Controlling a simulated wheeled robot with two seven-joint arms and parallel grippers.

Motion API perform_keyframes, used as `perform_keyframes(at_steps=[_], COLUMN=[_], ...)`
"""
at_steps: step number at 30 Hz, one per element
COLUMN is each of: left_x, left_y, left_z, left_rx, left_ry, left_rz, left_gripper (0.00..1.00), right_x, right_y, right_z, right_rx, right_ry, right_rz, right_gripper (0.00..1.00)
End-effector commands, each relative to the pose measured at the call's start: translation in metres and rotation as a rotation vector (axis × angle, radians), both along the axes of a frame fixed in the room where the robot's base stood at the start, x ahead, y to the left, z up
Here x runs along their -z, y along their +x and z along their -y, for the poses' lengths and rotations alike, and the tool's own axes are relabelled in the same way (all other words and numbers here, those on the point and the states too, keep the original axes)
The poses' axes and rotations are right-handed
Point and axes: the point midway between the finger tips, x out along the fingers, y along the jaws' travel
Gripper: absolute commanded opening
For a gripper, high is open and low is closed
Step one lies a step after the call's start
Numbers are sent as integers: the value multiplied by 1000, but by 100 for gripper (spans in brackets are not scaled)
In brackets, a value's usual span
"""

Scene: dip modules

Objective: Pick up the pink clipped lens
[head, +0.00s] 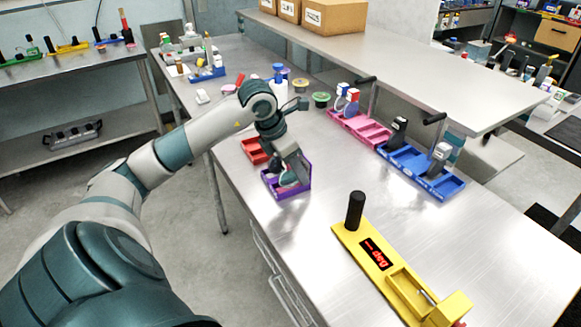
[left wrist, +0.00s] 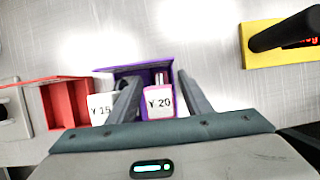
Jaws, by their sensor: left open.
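The pink clipped lens (left wrist: 160,114), with a white "Y 20" label on its face, is in the purple tray (left wrist: 152,69) in the left wrist view. A white-labelled "Y 15" piece (left wrist: 101,108) is to its left, partly behind a finger. My left gripper (left wrist: 158,78) is open, with one finger on each side of the pink lens; whether they touch it cannot be told. In the head view my left gripper (head: 290,172) is low over the purple tray (head: 300,187) and hides much of its inside. My right gripper is not in view.
A red tray (head: 251,150) stands beside the purple one. A yellow fixture (head: 348,238) with a black post and red display is nearer the front. Pink (head: 368,133) and blue (head: 407,160) racks stand at the back. Bare metal table lies between them.

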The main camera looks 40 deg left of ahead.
Motion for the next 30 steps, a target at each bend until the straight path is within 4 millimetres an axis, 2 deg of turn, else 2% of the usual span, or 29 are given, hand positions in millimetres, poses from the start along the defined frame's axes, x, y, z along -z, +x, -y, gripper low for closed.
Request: perform_keyframes(at_steps=[3,8,9,22,26,30], left_x=[0,0,0,-4,-12,-27], left_y=[0,0,0,1,1,1], left_z=[0,0,0,0,0,-1], left_rx=[0,0,0,0,-1,-1], left_ry=[0,0,0,0,1,3], left_rz=[0,0,0,2,3,5], left_gripper=[43,5,1,1,1,1], right_x=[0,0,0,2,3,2], right_y=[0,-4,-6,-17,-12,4], right_z=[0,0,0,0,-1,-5], right_rx=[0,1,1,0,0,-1], right_ry=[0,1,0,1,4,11], right_rz=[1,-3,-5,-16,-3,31], right_gripper=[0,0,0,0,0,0])
